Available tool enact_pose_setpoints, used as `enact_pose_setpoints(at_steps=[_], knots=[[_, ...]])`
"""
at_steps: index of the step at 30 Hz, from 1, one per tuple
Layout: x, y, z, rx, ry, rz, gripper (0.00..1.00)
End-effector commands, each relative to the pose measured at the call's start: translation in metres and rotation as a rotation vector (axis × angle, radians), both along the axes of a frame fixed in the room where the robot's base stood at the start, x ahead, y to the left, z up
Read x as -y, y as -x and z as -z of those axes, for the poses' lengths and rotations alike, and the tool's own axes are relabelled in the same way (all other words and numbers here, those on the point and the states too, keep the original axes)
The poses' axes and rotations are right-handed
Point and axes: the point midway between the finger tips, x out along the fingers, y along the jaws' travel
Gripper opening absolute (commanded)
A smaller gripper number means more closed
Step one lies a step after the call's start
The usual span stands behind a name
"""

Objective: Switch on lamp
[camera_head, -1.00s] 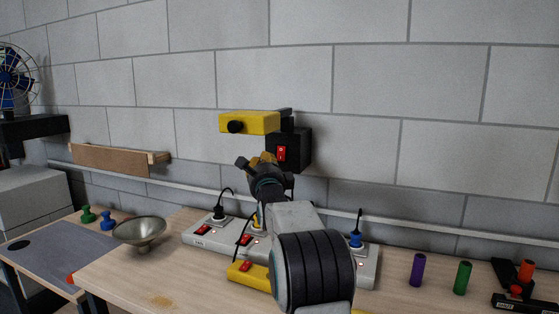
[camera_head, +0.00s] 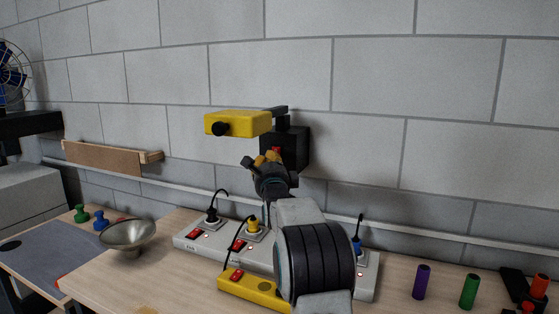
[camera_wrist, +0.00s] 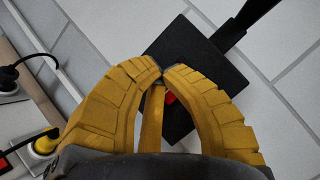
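The yellow lamp (camera_head: 237,123) is fixed to the wall by a black bracket above a black box (camera_head: 297,148). In the wrist view the black box (camera_wrist: 205,70) fills the area beyond my fingers. A red switch (camera_wrist: 170,98) on the box shows partly between the yellow fingers, the rest hidden by them. In the head view a small red bit of it shows above my gripper (camera_head: 268,157). My gripper (camera_wrist: 162,72) has its fingertips together, holding nothing, right in front of the box. I cannot tell whether it touches the switch.
Power strips (camera_head: 192,246) with red switches and plugged cords stand on the table below my arm. A yellow box (camera_head: 250,288) lies in front. A metal bowl (camera_head: 127,236) is at left; a purple cylinder (camera_head: 422,282) and a green cylinder (camera_head: 469,291) stand at right.

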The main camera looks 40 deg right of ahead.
Motion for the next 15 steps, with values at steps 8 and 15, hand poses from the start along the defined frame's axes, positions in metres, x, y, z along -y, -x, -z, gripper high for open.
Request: enact_pose_setpoints(at_steps=[8, 15], knots=[[-0.0017, -0.0012, 0.0008, 0.0, 0.001, -0.003, 0.0], [-0.0016, -0.0011, 0.0005, 0.0, 0.001, -0.003, 0.04]])
